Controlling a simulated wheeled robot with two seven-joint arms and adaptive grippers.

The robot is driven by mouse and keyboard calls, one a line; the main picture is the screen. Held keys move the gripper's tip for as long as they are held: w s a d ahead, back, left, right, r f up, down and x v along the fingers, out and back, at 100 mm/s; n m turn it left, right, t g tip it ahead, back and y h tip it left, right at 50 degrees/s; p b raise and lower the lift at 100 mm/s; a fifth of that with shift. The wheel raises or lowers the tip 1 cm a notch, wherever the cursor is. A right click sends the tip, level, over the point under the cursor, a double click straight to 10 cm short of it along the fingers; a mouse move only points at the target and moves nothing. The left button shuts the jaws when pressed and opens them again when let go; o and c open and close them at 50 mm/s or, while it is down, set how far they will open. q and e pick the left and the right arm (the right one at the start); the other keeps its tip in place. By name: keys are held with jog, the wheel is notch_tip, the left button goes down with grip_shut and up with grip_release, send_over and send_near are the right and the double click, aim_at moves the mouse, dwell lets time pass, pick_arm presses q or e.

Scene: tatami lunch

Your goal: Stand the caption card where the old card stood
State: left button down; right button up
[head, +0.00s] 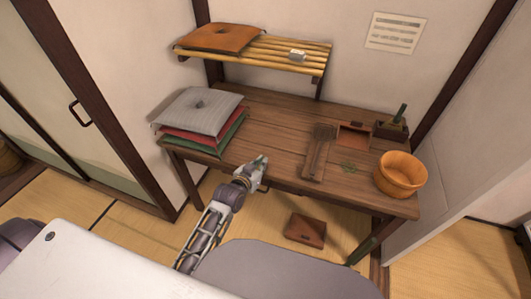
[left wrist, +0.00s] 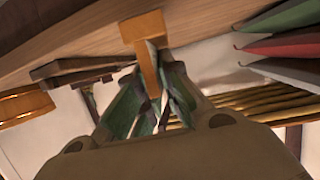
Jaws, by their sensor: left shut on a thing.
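My left gripper (head: 262,162) is at the front edge of the wooden table (head: 270,125), left of its middle. In the left wrist view its green-padded fingers (left wrist: 152,100) are shut on a tan T-shaped piece (left wrist: 145,38). Whether this piece is the caption card I cannot tell; in the head view it is hardly visible. A small whitish item (head: 297,55), possibly a card, sits on the slatted shelf (head: 270,52). No writing on it can be read. My right gripper is not in view.
Stacked cushions (head: 200,110) fill the table's left end. A dark wooden tool (head: 319,152), a reddish tray (head: 354,138), a box with a green item (head: 390,130) and a wooden tub (head: 400,172) are to the right. A brown flat item (head: 305,230) lies on the floor.

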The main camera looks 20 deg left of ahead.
pick_arm(q)
jog(key=s+a+n+y+p, duration=0.1)
jog(key=s+a+y+p, duration=0.1)
jog(key=s, duration=0.6)
jog(key=shift+f+n+p, duration=0.15)
jog(key=shift+n+p, duration=0.15)
jog(key=shift+p, duration=0.05)
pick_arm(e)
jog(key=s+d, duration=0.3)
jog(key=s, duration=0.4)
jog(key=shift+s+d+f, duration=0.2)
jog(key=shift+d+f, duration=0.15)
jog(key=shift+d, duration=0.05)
pick_arm(q)
jog(key=shift+a, duration=0.1)
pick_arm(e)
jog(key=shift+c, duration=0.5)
